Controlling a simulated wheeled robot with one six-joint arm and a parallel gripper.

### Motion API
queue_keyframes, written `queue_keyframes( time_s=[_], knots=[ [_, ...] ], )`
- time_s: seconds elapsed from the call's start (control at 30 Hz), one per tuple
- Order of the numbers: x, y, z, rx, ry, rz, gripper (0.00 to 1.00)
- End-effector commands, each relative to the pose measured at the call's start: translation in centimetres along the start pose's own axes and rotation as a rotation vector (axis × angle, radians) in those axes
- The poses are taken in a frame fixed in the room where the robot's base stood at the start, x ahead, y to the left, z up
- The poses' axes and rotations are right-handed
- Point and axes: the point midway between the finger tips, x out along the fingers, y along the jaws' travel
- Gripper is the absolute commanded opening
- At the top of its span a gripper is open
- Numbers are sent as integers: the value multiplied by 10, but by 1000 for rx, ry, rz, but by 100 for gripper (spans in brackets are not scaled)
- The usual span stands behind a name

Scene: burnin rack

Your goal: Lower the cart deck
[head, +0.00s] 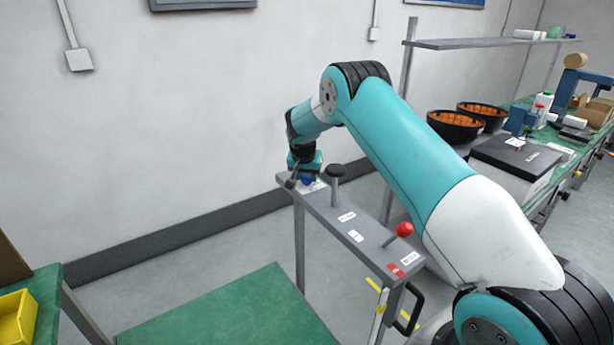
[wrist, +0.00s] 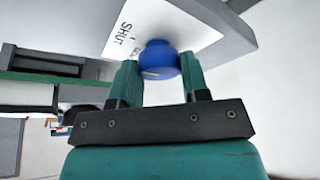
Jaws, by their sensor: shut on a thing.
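My gripper (wrist: 160,78) is shut on a round blue knob (wrist: 159,61), one finger on each side, in the wrist view. The knob sits over a white label (wrist: 128,30) with the word SHUT on the grey panel. In the head view my gripper (head: 305,178) is at the far end of the narrow grey console (head: 320,203), and the blue knob (head: 307,181) is partly hidden by it. A black-topped knob (head: 336,172) and a red ball-topped lever (head: 404,230) stand on the same console. A green deck surface (head: 230,312) lies low at the console's left.
A black handle (head: 412,308) hangs at the console's near end. At right, a green bench (head: 548,160) holds a black box, bowls of orange parts and bottles. A yellow bin (head: 17,318) is at lower left. Floor behind the deck is clear.

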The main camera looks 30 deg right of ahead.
Motion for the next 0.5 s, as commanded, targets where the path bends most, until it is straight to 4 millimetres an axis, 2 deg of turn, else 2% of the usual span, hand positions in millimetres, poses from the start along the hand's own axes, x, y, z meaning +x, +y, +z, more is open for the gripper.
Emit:
queue_keyframes(
  time_s=[0.13, 0.17, 0.27, 0.5],
  knots=[
    [0, 0, 0, 1, -1, 1, 18],
    [0, 0, 0, 1, -1, 1, 44],
    [0, 0, 0, 0, -1, 0, 66],
    [0, 0, 0, 0, 0, 0, 66]
  ],
)
